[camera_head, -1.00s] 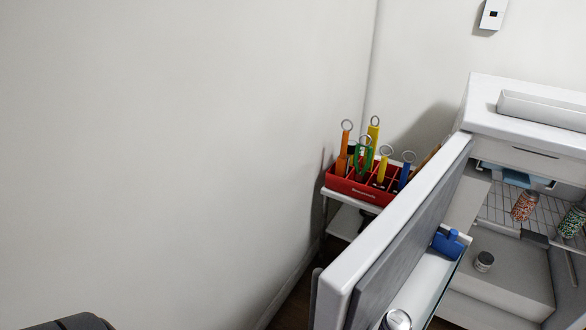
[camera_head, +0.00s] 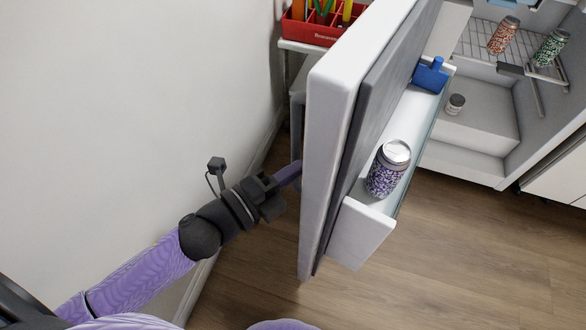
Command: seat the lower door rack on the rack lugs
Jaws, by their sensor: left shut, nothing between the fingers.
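The open fridge door (camera_head: 335,115) stands edge-on in the middle of the view. A white door rack (camera_head: 358,232) is on its inner side, holding a purple-patterned can (camera_head: 388,168) near the front end and a blue item (camera_head: 430,75) farther back. I cannot tell whether this is the lower rack or how it sits on the lugs, which are hidden. My left gripper (camera_head: 290,174) is shut and empty at the outer side of the door. Its fingertips are close to the door; contact is unclear. My right gripper is not in view.
A red tool caddy (camera_head: 312,28) stands on a small shelf behind the door. The fridge interior at right holds a wire shelf (camera_head: 480,45), patterned cans (camera_head: 503,35) and a small jar (camera_head: 455,104). Wooden floor (camera_head: 430,270) is clear at lower right.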

